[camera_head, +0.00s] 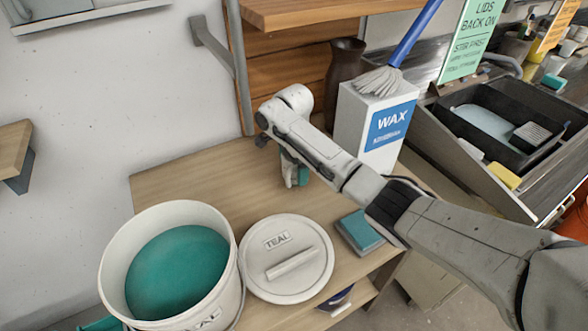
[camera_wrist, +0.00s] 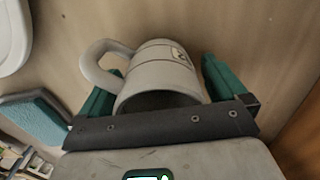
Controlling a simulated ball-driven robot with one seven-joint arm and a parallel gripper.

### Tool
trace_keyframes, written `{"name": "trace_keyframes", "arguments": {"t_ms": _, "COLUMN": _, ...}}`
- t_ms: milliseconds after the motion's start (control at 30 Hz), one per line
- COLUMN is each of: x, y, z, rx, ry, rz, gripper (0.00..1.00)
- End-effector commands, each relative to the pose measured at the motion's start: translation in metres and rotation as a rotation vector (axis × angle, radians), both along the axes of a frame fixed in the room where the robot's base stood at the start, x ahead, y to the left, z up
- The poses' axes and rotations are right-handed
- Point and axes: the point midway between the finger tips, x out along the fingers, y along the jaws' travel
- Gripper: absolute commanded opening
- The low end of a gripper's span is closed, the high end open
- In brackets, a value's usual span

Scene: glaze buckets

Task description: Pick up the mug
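The light grey mug (camera_wrist: 160,70) shows in the wrist view with its dark mouth facing my gripper, its handle to the left and a small label on its side. I cannot tell whether it stands or lies. My gripper (camera_wrist: 163,72) is open, with one teal finger on each side of the mug. Narrow gaps seem to show beside the body, and the left finger is close to the handle. In the head view my gripper (camera_head: 296,177) points down low over the wooden table (camera_head: 190,180); the mug is not clearly visible there.
A bucket of teal glaze (camera_head: 112,262) and its lid (camera_head: 305,272) are at the front left. A teal sponge-like block (camera_head: 359,231) lies right of the lid. A white WAX box (camera_head: 350,115), a brown vase (camera_head: 342,75) and a wall stand behind my gripper.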

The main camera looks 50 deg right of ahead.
Motion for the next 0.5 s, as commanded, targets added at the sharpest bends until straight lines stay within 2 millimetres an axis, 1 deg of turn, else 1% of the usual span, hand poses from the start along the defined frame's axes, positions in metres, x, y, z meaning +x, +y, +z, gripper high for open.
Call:
{"name": "trace_keyframes", "arguments": {"t_ms": 33, "x": 0.0001, "y": 0.0001, "z": 0.0002, "rx": 0.0, "ry": 0.0, "rz": 0.0, "gripper": 0.93}}
{"name": "trace_keyframes", "arguments": {"t_ms": 67, "x": 0.0001, "y": 0.0001, "z": 0.0002, "rx": 0.0, "ry": 0.0, "rz": 0.0, "gripper": 0.9}}
{"name": "trace_keyframes", "arguments": {"t_ms": 500, "x": 0.0002, "y": 0.0, "z": 0.0006, "rx": 0.0, "ry": -0.001, "rz": 0.0, "gripper": 0.48}}
